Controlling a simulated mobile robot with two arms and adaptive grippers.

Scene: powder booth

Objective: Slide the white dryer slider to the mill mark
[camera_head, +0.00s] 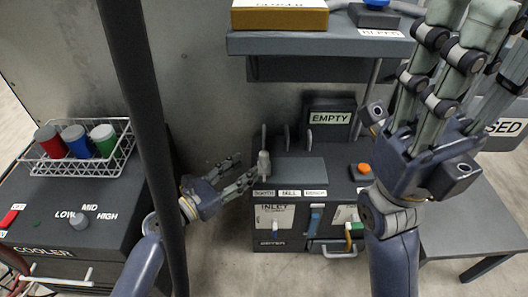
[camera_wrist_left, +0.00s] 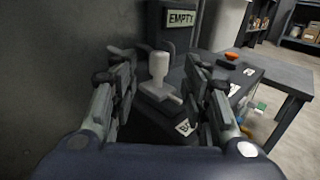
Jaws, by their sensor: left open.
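The white dryer slider (camera_head: 263,165) is an upright pale knob at the left end of the dark panel, above the BOOTH label (camera_head: 263,193). The MILL label (camera_head: 289,193) is right of it, then the DRYER label (camera_head: 315,193). My left gripper (camera_head: 242,171) is open, just left of the slider, fingers pointing at it. In the left wrist view the slider (camera_wrist_left: 158,68) shows between the two fingers; I see no contact. My right gripper (camera_head: 465,20) is raised at the upper right, fingers up, tips partly cut off by the frame edge.
An EMPTY sign (camera_head: 331,118) stands behind the panel, with an orange button (camera_head: 364,168) to the right. A shelf (camera_head: 300,43) overhangs behind. A wire basket (camera_head: 48,168) of coloured cans sits on the cooler (camera_head: 40,220).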

